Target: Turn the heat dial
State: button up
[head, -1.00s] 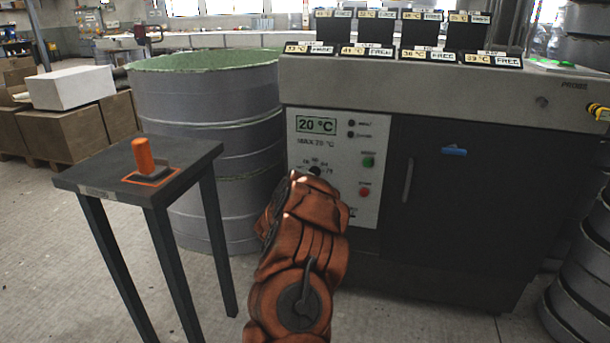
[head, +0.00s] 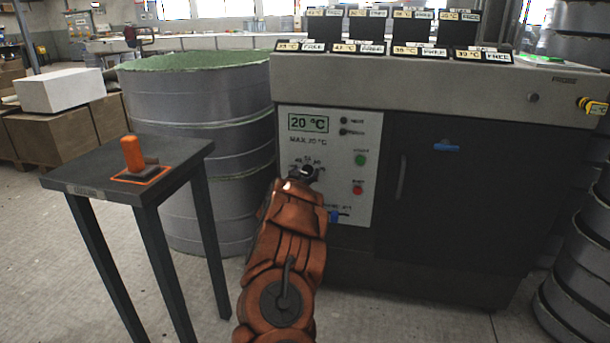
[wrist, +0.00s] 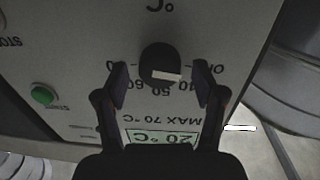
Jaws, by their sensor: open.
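The heat dial (wrist: 161,66) is a round black knob with a pale pointer mark on the light control panel (head: 325,190). In the wrist view the panel appears upside down. My gripper (wrist: 163,84) is open, with one finger on each side of the dial and a gap showing on both sides. I cannot tell how far the fingertips are from the panel. In the head view the dial (head: 307,172) shows just above the end of my orange arm, which hides the gripper. The display (head: 309,123) reads 20 °C, with "MAX 70 °C" printed below it.
A green button (head: 361,160) and a red button (head: 357,190) sit right of the dial. A dark door (head: 450,200) fills the cabinet's right side. A small table (head: 90,178) with an orange-handled tool (head: 132,153) and a large grey drum (head: 190,110) stand to the left.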

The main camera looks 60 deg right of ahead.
jog(key=shift+c, duration=0.3)
jog(key=c, duration=1.1)
jog(key=shift+m, duration=0.4)
jog(key=m+b, duration=0.1)
jog(key=m, duration=0.2)
jog(key=shift+m+y, duration=0.3)
jog(key=shift+m, duration=0.1)
jog(key=m+b, duration=0.2)
jog(key=m, duration=0.1)
jog(key=shift+s, duration=0.1)
jog(key=m+b, duration=0.2)
jog(key=m, duration=0.1)
jog(key=shift+f, duration=0.15)
jog(key=shift+s+m+t+y+b, duration=0.1)
jog(key=shift+m+t+y+b, duration=0.25)
jog(key=shift+m+b, duration=1.8)
jog(key=shift+m, duration=0.25)
